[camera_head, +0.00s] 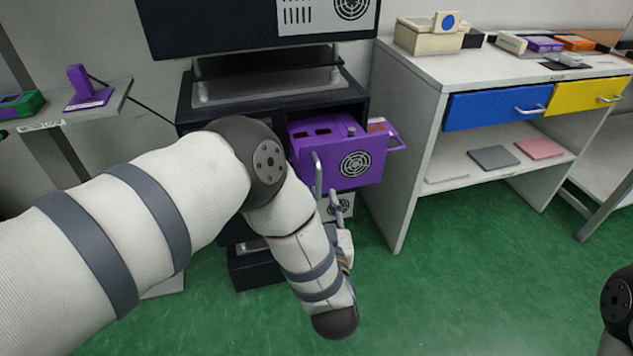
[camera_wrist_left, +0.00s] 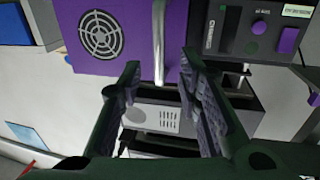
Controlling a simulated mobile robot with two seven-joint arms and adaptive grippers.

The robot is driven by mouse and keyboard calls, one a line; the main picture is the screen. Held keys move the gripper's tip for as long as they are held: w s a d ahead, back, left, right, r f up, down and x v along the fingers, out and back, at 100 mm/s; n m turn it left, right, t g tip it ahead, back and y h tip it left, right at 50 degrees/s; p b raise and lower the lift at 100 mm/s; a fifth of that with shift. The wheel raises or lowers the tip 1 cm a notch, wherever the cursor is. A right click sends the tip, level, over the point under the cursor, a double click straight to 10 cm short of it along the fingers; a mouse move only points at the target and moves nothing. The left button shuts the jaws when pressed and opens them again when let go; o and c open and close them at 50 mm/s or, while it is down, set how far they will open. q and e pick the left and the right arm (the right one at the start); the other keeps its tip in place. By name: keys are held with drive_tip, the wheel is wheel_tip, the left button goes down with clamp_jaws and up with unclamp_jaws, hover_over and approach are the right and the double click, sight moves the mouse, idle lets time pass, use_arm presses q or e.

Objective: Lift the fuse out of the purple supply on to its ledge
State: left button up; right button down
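The purple supply (camera_head: 362,165) juts out of the dark rack, with a round fan grille and an upright silver handle (camera_head: 318,175) on its front. Its top shows dark slots and a small knob (camera_head: 351,131); I cannot tell whether this is the fuse. In the left wrist view the supply's purple front (camera_wrist_left: 130,62) and silver handle (camera_wrist_left: 159,40) are close. My left gripper (camera_wrist_left: 160,75) is open, with the lower end of the handle appearing between its fingertips; contact is unclear. In the head view my arm mostly hides this gripper. My right gripper is not in view.
A ledge (camera_head: 120,95) at left holds a purple upright piece (camera_head: 82,85) and a green box (camera_head: 20,104). A white bench (camera_head: 425,75) with blue (camera_head: 495,106) and yellow (camera_head: 585,96) drawers stands right of the rack (camera_head: 225,95). Green floor in front is clear.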

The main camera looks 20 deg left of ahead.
sight(319, 184)
use_arm(q)
drive_tip(key=x, duration=0.6)
drive_tip(key=shift+w, duration=0.2)
clamp_jaws()
